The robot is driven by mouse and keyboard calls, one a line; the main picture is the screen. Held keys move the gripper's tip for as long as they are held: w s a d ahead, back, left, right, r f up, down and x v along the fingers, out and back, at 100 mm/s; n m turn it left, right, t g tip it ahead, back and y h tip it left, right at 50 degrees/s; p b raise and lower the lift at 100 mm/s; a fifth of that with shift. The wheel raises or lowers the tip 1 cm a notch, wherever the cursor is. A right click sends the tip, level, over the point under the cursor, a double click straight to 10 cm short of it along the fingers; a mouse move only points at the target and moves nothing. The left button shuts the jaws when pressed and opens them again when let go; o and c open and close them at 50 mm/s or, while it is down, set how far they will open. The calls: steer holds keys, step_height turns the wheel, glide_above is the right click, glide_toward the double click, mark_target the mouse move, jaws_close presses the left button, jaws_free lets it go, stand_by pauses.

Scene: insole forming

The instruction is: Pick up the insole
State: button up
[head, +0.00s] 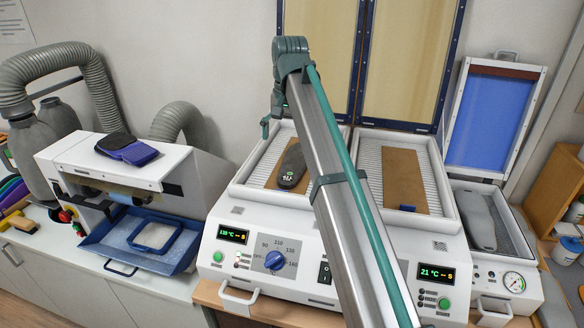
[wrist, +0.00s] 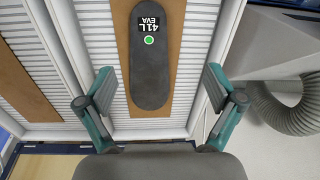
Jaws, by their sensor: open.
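The insole (head: 291,166) is a dark grey slab with rounded ends, lying on a brown sheet (head: 270,175) in the left heating bay. In the wrist view the insole (wrist: 155,75) shows a black label reading "41 L EVA" and a green dot. My gripper (wrist: 160,90) is open and empty. Its two fingers show on either side of the insole's near end, apart from it. The height between fingers and insole is hard to tell. In the head view my arm covers part of the heater, and the gripper is mostly hidden.
The right heating bay holds a bare brown sheet (head: 403,180). The heater's tall lids (head: 410,55) stand open behind it. A press with a raised blue lid (head: 492,120) stands at right, with a grey form (head: 478,220) inside. A white machine (head: 110,170) and a grey hose (head: 180,120) are at left.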

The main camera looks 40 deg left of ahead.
steer(key=d+m, duration=0.1)
steer(key=b, duration=0.3)
glide_above(288, 177)
steer(key=shift+h, duration=0.4)
steer(key=f, duration=0.5)
steer(key=shift+s+f, duration=0.2)
steer(key=shift+f, duration=0.2)
steer(key=shift+d+f+p, duration=0.15)
steer(key=shift+f+p, duration=1.45)
steer(key=shift+f, duration=1.1)
steer(key=c, duration=1.1)
steer(key=shift+o, duration=0.2)
steer(key=shift+r, duration=0.15)
steer(key=shift+w+r+b, duration=0.1)
steer(key=shift+r+b, duration=0.2)
steer(key=shift+r, duration=0.05)
step_height(288, 177, up, 9)
